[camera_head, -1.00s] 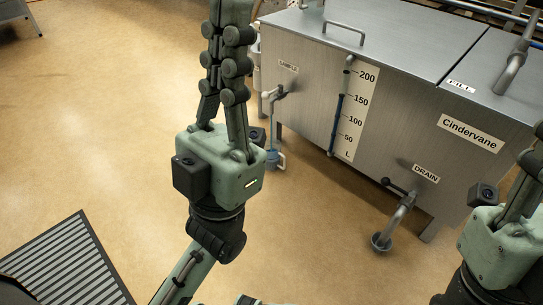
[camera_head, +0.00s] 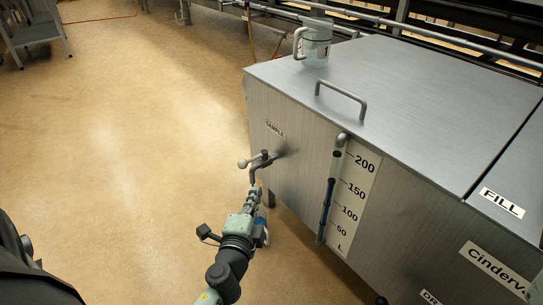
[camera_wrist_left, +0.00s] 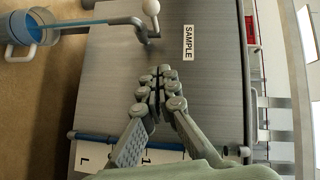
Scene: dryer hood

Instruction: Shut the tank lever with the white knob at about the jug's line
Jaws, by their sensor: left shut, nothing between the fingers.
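The sample lever with the white knob (camera_head: 242,164) sticks out from the tank's side, left of the SAMPLE label. In the left wrist view the knob (camera_wrist_left: 152,7) is at the top edge. A blue stream (camera_wrist_left: 95,22) runs from the spout into a clear jug (camera_wrist_left: 55,22) holding blue liquid. The jug's line cannot be made out. In the head view my gripper mostly hides this jug. My left gripper (camera_head: 252,192) is shut and empty, just below the tap in the head view. In the wrist view its fingertips (camera_wrist_left: 158,72) are apart from the lever. My right gripper is out of view.
The steel tank (camera_head: 292,125) has a level gauge (camera_head: 328,195) and a lid handle (camera_head: 340,98). The floor (camera_head: 140,150) on the left is clear.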

